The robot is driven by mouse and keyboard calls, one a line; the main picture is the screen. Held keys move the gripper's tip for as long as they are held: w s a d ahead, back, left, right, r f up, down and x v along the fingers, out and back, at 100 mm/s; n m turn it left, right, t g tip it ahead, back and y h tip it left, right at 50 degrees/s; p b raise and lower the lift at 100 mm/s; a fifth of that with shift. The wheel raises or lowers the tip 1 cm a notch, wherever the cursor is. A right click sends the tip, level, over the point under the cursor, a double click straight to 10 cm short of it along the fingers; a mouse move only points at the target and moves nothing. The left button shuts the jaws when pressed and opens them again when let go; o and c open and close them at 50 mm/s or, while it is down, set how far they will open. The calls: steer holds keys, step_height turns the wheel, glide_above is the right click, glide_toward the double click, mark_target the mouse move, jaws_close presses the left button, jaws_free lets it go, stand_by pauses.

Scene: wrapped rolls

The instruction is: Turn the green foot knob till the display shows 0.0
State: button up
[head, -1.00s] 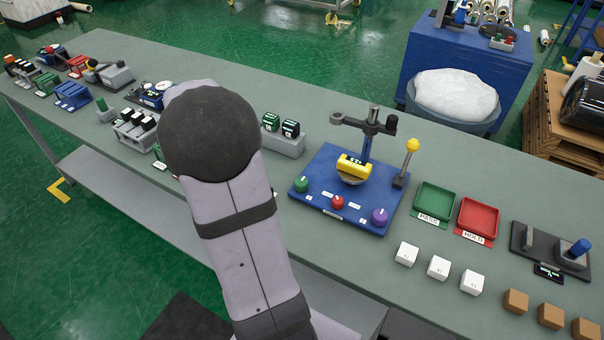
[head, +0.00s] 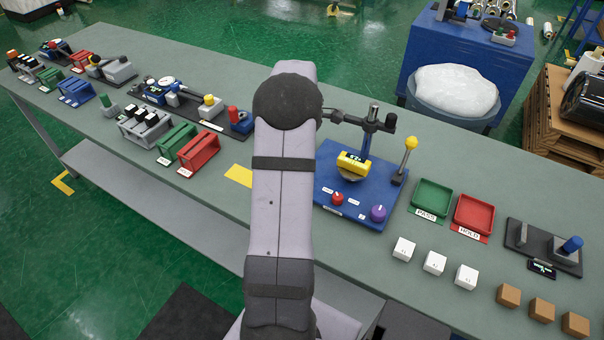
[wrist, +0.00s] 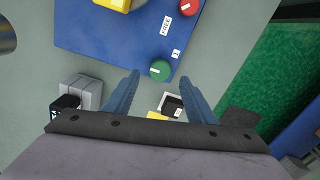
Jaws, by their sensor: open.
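The green foot knob (wrist: 160,70) stands on a corner of the blue base plate (wrist: 105,42) in the wrist view, with a white pointer line on its top. My gripper (wrist: 164,78) is open, its two blue fingers apart. In the picture the knob lies between the fingertips, but I cannot tell how high above it they are. In the head view my arm hides the knob and the gripper. The yellow display unit (head: 353,162) is mounted on the blue plate; its small digits are too small to read surely.
A red knob (head: 337,198) and a purple knob (head: 378,213) share the plate. A yellow-topped lever (head: 405,158) stands at its right edge. Green (head: 432,197) and red (head: 474,212) trays and white cubes (head: 435,262) lie to the right. A grey block with black tops (wrist: 82,92) is near the left finger.

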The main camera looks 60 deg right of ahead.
steer(key=shift+f+p, duration=0.8)
steer(key=shift+f, duration=1.9)
steer(key=c, duration=1)
